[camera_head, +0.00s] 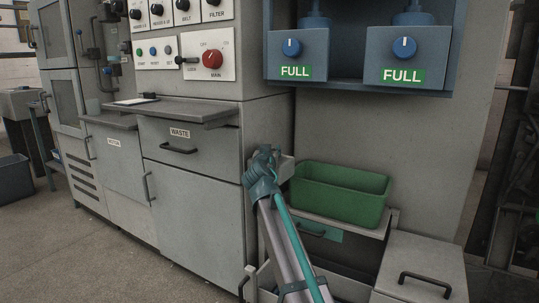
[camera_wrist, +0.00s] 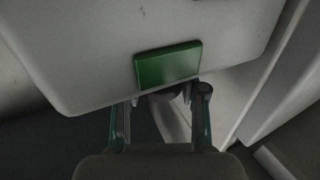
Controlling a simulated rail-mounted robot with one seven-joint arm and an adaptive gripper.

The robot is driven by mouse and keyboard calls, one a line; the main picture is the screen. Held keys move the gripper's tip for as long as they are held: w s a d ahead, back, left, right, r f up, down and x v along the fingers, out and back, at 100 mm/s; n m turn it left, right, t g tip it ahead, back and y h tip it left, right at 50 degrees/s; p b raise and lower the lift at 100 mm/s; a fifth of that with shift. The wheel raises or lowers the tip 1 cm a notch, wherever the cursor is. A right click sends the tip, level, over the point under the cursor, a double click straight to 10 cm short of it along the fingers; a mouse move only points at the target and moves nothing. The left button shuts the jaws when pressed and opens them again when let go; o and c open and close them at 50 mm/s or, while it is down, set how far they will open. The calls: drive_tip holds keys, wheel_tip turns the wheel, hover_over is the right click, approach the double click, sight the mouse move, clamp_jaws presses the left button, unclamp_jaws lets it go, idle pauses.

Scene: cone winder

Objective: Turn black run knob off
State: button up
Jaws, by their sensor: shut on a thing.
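My gripper (camera_head: 266,164) is at the right corner of the machine's lower cabinet, left of the green bin. In the wrist view my gripper (camera_wrist: 167,98) has its two fingers on either side of a dark rounded knob (camera_wrist: 168,92), and it is shut on it. The knob sits just below a plain green plate (camera_wrist: 168,65) on a pale grey panel (camera_wrist: 110,45). The knob is mostly hidden, so its setting and any run lettering cannot be read. In the head view the gripper hides it.
The green bin (camera_head: 340,194) stands close to the right of my gripper. The waste drawer (camera_head: 215,147) is to its left. A red main knob (camera_head: 212,59) and several black knobs are on the upper panels. Two blue dispensers marked FULL (camera_head: 298,53) are above. Open floor lies in front.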

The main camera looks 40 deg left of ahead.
drive_tip(key=shift+s, duration=0.2)
idle(0.4)
drive_tip(key=o, duration=1.1)
drive_tip(key=shift+s+r, duration=0.1)
drive_tip(key=shift+r, duration=0.1)
drive_tip(key=shift+c, duration=0.2)
drive_tip(key=shift+o, duration=0.3)
drive_tip(key=shift+d, duration=0.1)
drive_tip(key=v, duration=1.1)
drive_tip(key=shift+s, duration=0.4)
drive_tip(key=shift+d+f, duration=0.1)
